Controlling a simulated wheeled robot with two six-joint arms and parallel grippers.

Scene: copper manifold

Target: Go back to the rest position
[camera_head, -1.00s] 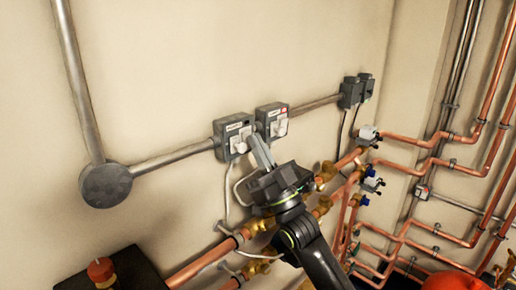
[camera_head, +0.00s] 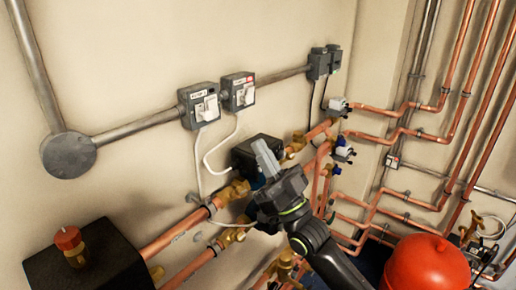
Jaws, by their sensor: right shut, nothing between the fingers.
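My right gripper (camera_head: 266,158) is shut and empty, with its fingers pointing up and away from me. It stands in front of the copper pipes and a black box (camera_head: 243,150), which it partly hides. It is apart from the two grey switch boxes on the wall, the left one (camera_head: 199,106) and the right one (camera_head: 238,92). My left gripper is not in view.
Copper pipes (camera_head: 172,235) with brass valves (camera_head: 233,190) run along the wall below the switches. A red tank (camera_head: 425,264) stands at the lower right, and a black box with a red cap (camera_head: 68,238) at the lower left.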

